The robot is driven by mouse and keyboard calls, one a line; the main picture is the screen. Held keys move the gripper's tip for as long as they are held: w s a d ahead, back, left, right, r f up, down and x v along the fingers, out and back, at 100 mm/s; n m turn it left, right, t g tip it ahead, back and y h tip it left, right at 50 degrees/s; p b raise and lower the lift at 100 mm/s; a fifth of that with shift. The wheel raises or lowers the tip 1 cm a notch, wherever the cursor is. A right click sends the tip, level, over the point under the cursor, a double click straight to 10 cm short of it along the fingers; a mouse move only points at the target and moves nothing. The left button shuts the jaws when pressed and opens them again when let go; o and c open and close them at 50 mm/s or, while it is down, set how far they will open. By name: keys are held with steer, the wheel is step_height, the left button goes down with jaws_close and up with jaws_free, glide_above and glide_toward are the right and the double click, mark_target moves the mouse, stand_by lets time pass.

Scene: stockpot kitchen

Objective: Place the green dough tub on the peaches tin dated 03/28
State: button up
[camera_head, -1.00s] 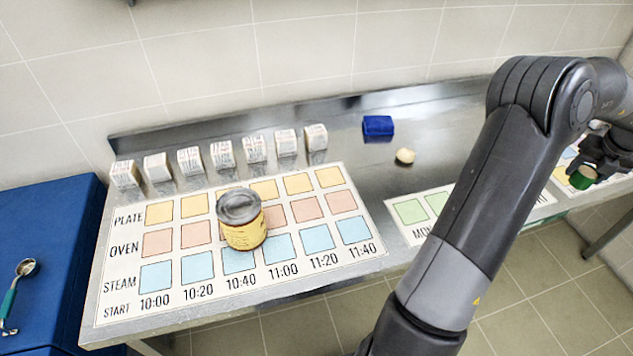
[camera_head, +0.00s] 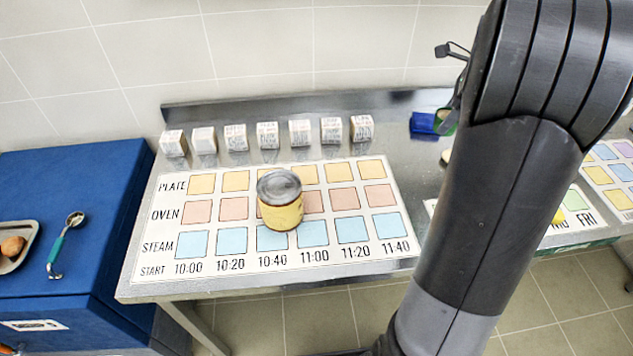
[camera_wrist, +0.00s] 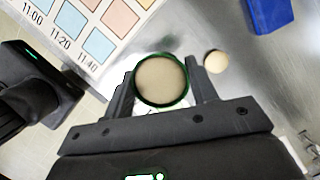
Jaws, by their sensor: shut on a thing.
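The green dough tub (camera_wrist: 161,80) is between my gripper's fingers (camera_wrist: 160,90) in the wrist view, with pale dough filling its round top. My gripper is shut on it and holds it over the steel counter. In the head view my arm hides most of the gripper, and only a bit of the green tub (camera_head: 447,122) shows at the arm's left edge. A tin with a yellow label (camera_head: 281,207) stands upright on the printed time chart, around the 10:40 and 11:00 columns. Its date cannot be read.
The time chart (camera_head: 172,267) lies on the steel counter, with several small printed boxes (camera_head: 268,136) in a row behind it. A blue block (camera_head: 423,123) is near the back wall. A dough ball (camera_wrist: 215,62) lies near the tub. A blue cabinet (camera_head: 110,215) stands left.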

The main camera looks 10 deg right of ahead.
steer(key=s+a+r+n+g, duration=0.25)
steer(key=a+n, duration=0.45)
steer(key=a, duration=0.8)
steer(key=n+g, duration=0.1)
steer(key=n, duration=0.7)
glide_above(275, 189)
steer(key=d, duration=0.1)
steer(key=shift+h, duration=0.4)
steer(key=f, duration=0.4)
steer(key=shift+w+d+f, duration=0.15)
steer(key=shift+w+f, duration=0.15)
steer(key=shift+w, duration=0.1)
steer(key=shift+a+f+g, duration=0.25)
steer(key=shift+a+f, duration=0.05)
steer(key=shift+f, duration=1.85)
steer(key=o, duration=0.6)
steer(key=shift+f, duration=0.15)
steer(key=o, duration=0.4)
